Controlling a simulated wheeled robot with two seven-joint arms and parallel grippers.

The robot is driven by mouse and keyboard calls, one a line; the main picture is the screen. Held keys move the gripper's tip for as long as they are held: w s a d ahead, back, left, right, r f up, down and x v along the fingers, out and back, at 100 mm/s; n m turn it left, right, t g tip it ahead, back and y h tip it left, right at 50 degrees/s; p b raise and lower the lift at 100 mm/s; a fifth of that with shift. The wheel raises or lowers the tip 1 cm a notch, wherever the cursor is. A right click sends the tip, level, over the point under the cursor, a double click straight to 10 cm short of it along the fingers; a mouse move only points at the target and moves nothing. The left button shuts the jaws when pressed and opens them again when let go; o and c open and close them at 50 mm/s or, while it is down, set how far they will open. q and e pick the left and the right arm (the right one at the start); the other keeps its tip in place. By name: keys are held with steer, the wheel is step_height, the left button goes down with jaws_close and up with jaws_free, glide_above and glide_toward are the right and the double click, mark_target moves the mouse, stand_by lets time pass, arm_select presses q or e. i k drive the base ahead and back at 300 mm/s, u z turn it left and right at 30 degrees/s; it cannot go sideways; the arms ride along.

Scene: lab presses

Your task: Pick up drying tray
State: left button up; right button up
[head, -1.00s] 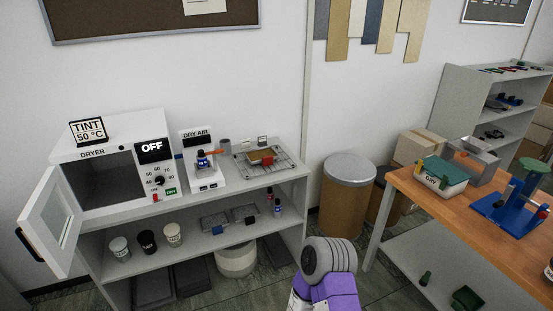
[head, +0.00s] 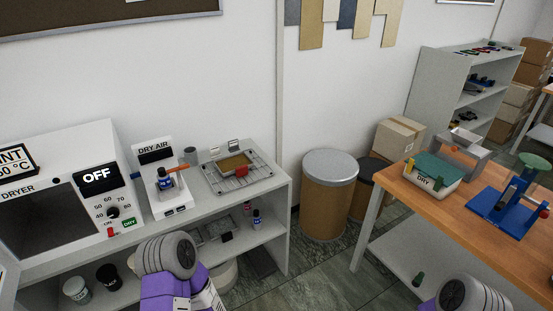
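A small shallow tray (head: 235,162) with a tan inside and a red grip (head: 241,171) at its front lies on a wire rack (head: 210,181) on the white bench top, right of the dryer. A white container (head: 433,187) marked DRY, with a green top, stands on the wooden table at the right. I cannot tell for certain which one is the drying tray. Parts of my purple and grey arms show at the bottom edge, below the bench top and below the table. Neither gripper's fingers show, and nothing is seen touching the tray or the container.
The dryer (head: 72,205) reads OFF and its chamber is open. A DRY AIR unit (head: 165,190) stands between it and the rack. A tan bin (head: 328,197) with a grey lid stands between bench and table. A blue press (head: 500,212) is on the table.

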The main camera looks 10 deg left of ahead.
mark_target(238, 164)
steer(key=i, duration=0.95)
steer(key=u, duration=0.35)
